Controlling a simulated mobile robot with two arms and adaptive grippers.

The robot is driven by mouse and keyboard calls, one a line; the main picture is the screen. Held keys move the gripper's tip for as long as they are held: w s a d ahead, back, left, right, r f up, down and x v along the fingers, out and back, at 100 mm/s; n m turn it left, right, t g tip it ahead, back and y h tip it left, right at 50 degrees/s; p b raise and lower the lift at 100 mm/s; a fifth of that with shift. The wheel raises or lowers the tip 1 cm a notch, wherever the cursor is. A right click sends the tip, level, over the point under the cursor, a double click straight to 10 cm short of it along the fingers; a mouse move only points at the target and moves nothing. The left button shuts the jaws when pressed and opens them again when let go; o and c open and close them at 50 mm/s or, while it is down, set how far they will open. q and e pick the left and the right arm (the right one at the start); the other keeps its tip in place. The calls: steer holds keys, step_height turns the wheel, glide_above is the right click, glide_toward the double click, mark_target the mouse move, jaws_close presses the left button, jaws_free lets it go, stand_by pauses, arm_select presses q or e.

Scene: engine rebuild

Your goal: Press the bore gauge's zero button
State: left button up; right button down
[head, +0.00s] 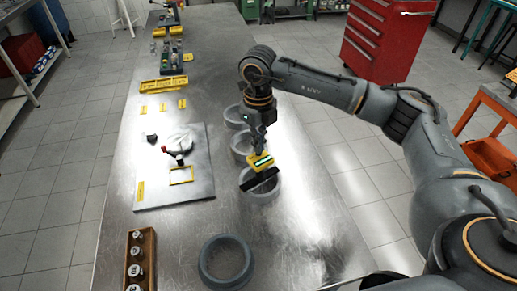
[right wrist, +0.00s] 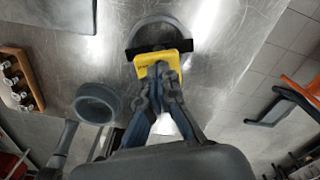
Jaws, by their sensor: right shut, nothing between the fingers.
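The bore gauge, a yellow block (head: 261,161) with a greenish display and a dark bar beneath it, sits over a grey ring (head: 264,190) on the steel bench. In the right wrist view the yellow block (right wrist: 162,58) lies just beyond my fingertips, with the dark bar crossing the ring. My right gripper (head: 261,150) is shut and empty, pointing down at the gauge's yellow body. Its fingertips (right wrist: 161,74) overlap the near edge of the block; I cannot tell whether they touch it. The zero button cannot be made out. My left gripper is out of view.
More grey rings stand behind the gauge, and another ring (head: 226,261) stands nearer. A grey mat (head: 200,187) with small parts lies to the left. A wooden rack (head: 149,245) holds several metal parts. The bench's right side near the gauge is clear.

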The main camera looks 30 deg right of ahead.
steer(key=shift+r+p, duration=0.95)
steer(key=shift+r, duration=1.3)
